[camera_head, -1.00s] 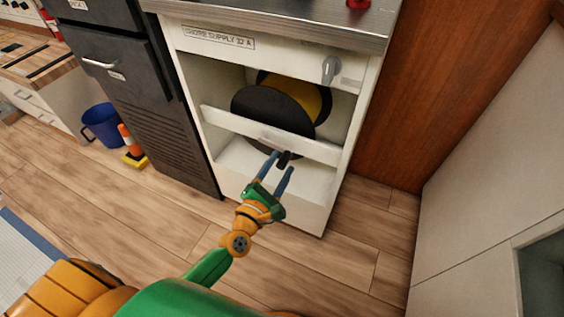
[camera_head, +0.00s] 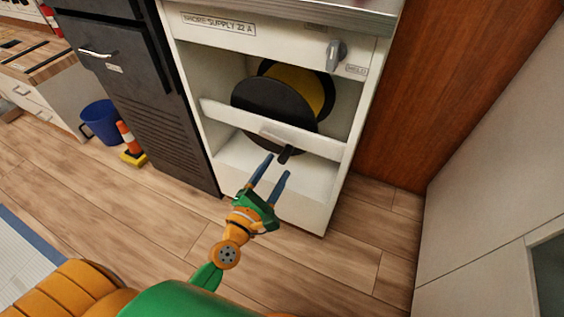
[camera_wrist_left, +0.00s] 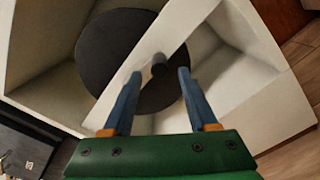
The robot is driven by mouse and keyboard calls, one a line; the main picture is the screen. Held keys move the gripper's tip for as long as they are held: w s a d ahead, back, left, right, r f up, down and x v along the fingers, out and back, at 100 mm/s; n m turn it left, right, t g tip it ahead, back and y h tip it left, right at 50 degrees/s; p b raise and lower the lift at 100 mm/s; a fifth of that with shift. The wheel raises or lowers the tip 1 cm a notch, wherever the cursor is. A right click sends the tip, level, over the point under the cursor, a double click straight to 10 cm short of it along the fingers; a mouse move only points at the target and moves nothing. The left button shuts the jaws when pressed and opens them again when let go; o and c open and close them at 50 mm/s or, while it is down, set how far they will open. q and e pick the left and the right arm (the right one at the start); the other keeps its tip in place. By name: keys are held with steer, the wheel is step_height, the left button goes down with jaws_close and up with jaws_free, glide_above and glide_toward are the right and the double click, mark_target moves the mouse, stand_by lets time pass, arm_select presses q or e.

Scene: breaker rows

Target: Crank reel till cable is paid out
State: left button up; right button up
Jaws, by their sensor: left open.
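The reel (camera_head: 270,105) sits in the open bay of a white cabinet, behind a white crossbar (camera_head: 225,112). It has black discs with a yellow cable (camera_head: 307,92) wound between them. Its dark crank knob (camera_head: 285,154) sticks out below the crossbar. In the left wrist view the knob (camera_wrist_left: 159,64) lies between and beyond the fingertips, and the reel's black disc (camera_wrist_left: 105,50) is behind it. My left gripper (camera_head: 277,166) is open with blue fingers just short of the knob; it also shows in the left wrist view (camera_wrist_left: 159,74). My right gripper is out of view.
A grey switch knob (camera_head: 334,55) is on the cabinet's upper panel. Wood floor (camera_head: 335,260) is clear at the front right.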

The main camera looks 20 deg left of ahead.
mark_target(281, 162)
arm_select(q)
steer(key=w, duration=0.5)
steer(key=shift+d, duration=0.2)
jaws_close()
stand_by(1.1)
